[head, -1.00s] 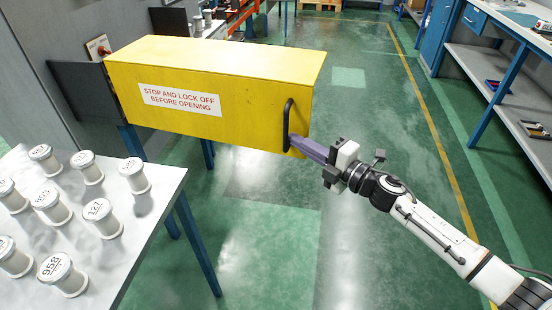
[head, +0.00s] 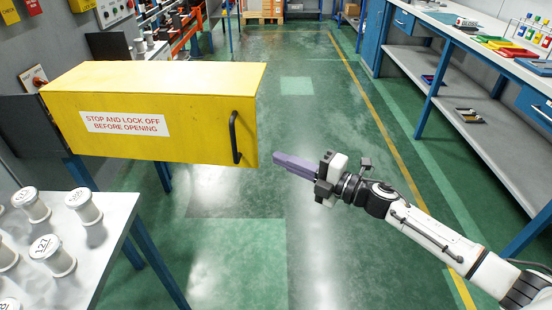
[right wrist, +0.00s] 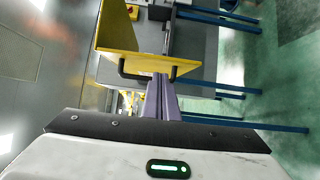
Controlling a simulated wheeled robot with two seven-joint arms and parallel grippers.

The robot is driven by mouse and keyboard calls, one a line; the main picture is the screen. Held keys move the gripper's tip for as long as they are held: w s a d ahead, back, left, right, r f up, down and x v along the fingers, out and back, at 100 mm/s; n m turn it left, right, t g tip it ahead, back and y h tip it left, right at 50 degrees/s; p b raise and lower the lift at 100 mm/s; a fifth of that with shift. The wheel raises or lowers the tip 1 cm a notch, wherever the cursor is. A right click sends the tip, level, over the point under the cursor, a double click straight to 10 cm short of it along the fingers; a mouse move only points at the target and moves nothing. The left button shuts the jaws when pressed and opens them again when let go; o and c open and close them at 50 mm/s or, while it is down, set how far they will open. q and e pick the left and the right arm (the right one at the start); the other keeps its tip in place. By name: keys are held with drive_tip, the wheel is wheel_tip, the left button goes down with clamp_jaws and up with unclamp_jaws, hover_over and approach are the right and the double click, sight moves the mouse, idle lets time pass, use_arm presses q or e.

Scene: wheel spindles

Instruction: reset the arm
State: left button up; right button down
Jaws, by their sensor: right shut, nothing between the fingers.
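My right arm reaches in from the lower right of the head view. Its right gripper (head: 277,158), with purple fingers, is shut and empty, a little to the right of the yellow box and apart from it. The fingers also show in the right wrist view (right wrist: 161,95), pointing toward the box's black handle (right wrist: 147,75). The yellow box (head: 150,85) bears a label about stopping and locking off before opening, and its black handle (head: 235,137) is on the right part of its front. My left gripper is not in view.
Numbered white spindles (head: 55,255) stand on a pale table (head: 115,215) at the lower left. A blue-framed workbench (head: 450,45) with trays and a lower shelf runs along the right. The green floor (head: 300,60) between them is clear.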

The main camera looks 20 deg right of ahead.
drive_tip(key=s+a+f+m+g+h, duration=0.3)
drive_tip(key=s+f+m, duration=0.8)
drive_tip(key=s, duration=0.4)
drive_tip(key=s+a+f+m+g+h, duration=0.3)
drive_tip(key=s+a+f+m+h, duration=0.1)
drive_tip(key=s+f+m, duration=0.7)
drive_tip(key=s+a+f, duration=0.1)
drive_tip(key=s+f, duration=0.2)
drive_tip(key=s, duration=0.1)
drive_tip(key=shift+a+f+m, duration=0.15)
drive_tip(key=shift+f+m, duration=0.1)
drive_tip(key=shift+m, duration=0.15)
drive_tip(key=shift+h, duration=0.3)
